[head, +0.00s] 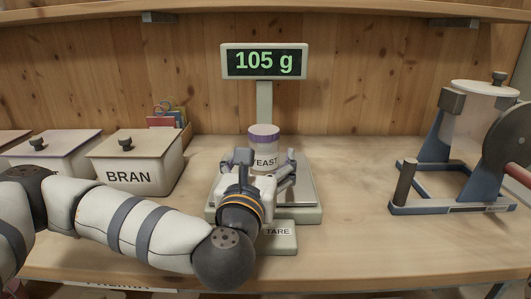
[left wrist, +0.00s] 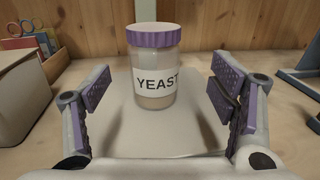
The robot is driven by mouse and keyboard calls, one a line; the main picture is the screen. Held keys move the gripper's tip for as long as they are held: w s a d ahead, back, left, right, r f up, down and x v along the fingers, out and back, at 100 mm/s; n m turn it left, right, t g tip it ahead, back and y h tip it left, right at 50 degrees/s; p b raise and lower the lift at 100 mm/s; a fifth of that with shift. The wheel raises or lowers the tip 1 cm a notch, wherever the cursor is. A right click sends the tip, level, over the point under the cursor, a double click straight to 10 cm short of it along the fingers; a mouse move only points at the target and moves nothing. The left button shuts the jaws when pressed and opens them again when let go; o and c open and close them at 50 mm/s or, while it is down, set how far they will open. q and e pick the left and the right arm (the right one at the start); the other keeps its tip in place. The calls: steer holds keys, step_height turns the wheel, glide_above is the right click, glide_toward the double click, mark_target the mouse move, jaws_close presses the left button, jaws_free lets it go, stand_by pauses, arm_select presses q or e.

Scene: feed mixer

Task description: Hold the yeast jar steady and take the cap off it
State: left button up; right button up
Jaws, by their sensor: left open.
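The yeast jar (head: 264,146) stands upright on the scale (head: 308,190) in the head view. Its purple-edged cap (head: 264,130) is on. My left gripper (head: 262,160) is open in front of the jar and partly hides it. In the left wrist view the jar (left wrist: 156,90), with its cap (left wrist: 154,38), stands between and beyond the two open fingers (left wrist: 163,90). I see no contact with the jar. The jar holds a pale layer at the bottom. My right gripper is not in view.
The scale's display (head: 264,62) reads 105 g on a post behind the jar. A BRAN box (head: 140,160) and other lidded boxes stand to the left. A feed mixer (head: 450,190) stands to the right. The bench (head: 350,220) right of the scale is clear.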

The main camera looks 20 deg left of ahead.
mark_target(264, 144)
arm_select(q)
steer(key=w, duration=0.2)
steer(key=w+a, duration=0.1)
steer(key=w, duration=0.4)
steer(key=shift+w+a+f, duration=0.15)
steer(key=shift+w+a, duration=0.25)
steer(key=c, duration=1.3)
